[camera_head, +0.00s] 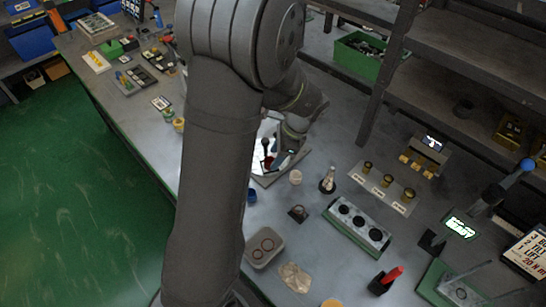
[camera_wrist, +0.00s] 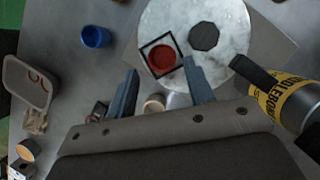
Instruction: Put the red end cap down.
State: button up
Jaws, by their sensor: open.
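The red end cap (camera_wrist: 161,58) sits inside a black square outline on a pale round plate (camera_wrist: 228,75) in the wrist view. My gripper (camera_wrist: 162,84) is open, its two blue-grey fingers spread apart just below the cap in the picture. Nothing shows between the fingertips, and the cap appears apart from them. A dark many-sided spot (camera_wrist: 204,36) lies on the plate to the right of the cap. In the head view my arm hides much of the plate (camera_head: 262,132) and the gripper's tips.
A blue cup (camera_wrist: 96,36) and a shallow tray (camera_wrist: 27,82) stand left of the plate. A cylinder with a yellow label (camera_wrist: 285,100) is close on the right. In the head view a block with several dark holes (camera_head: 352,240) stands on the bench.

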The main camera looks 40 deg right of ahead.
jog(key=v, duration=0.9)
jog(key=shift+r, duration=0.2)
jog(key=shift+w, duration=0.1)
